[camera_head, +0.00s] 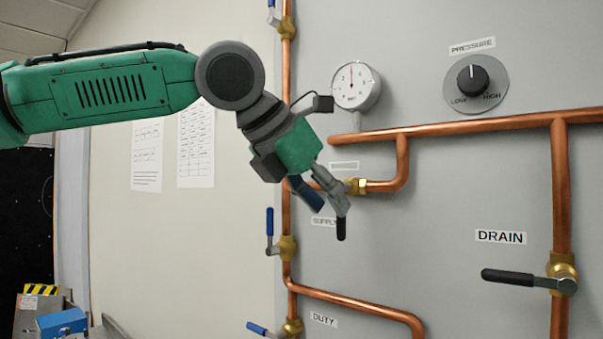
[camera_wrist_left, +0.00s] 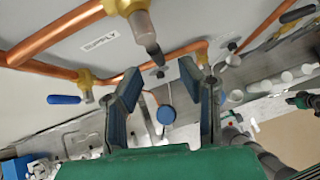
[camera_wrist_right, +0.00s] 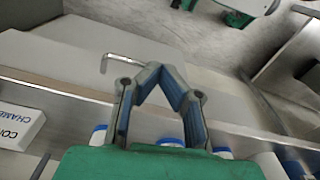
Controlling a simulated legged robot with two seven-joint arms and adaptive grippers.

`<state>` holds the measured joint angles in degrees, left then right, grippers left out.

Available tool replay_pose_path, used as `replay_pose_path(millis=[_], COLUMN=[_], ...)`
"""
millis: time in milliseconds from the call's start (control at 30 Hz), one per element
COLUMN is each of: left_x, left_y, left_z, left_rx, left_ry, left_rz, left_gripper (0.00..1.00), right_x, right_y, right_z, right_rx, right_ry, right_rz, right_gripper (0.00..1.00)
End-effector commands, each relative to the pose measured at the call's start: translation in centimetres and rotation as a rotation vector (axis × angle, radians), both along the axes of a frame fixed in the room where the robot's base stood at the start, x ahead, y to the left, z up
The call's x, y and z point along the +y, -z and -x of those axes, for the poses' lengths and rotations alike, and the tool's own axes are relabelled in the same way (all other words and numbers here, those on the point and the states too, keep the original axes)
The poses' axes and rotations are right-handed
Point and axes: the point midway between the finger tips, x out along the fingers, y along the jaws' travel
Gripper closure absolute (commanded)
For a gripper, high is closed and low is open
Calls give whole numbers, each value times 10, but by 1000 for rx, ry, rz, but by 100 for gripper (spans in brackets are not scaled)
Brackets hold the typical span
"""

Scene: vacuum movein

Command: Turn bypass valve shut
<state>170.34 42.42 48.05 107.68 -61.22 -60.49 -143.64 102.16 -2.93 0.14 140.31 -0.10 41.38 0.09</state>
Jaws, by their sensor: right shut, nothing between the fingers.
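A brass valve (camera_head: 355,187) sits on a short copper pipe on the grey panel, under a label too small to read. Its black-ended handle (camera_head: 341,229) seems to hang down; the gripper partly covers it. My left gripper (camera_head: 324,200) is in front of this valve. In the left wrist view its fingers (camera_wrist_left: 160,68) are apart, with the handle (camera_wrist_left: 153,50) showing near the gap between the fingertips; contact cannot be told. My right gripper (camera_wrist_right: 158,70) has its fingertips together and is empty, low over a grey ledge, out of the head view.
A blue-handled valve (camera_head: 287,247) is left of the SUPPLY label. The DRAIN valve (camera_head: 562,275) has a black handle pointing left. A blue DUTY handle (camera_head: 258,329) is at the bottom. A gauge (camera_head: 356,86) and pressure knob (camera_head: 473,80) are above. A bent metal rod (camera_wrist_right: 120,58) lies near the right fingertips.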

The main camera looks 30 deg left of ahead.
Motion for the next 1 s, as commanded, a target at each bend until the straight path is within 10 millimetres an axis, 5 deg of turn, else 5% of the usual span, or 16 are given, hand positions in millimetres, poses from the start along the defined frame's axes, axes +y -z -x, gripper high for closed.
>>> replay_pose_path(millis=[400,1000], left_x=[17,18], left_y=[-47,-51], left_z=[47,52], left_rx=[-2,-2], left_ry=[-1,-1], left_rz=[5,5], left_gripper=[67,67], right_x=[1,1], right_y=[0,0], right_z=[-2,-3], right_rx=[1,2], right_ry=[-1,-1], right_rz=[0,1], right_gripper=[100,100])
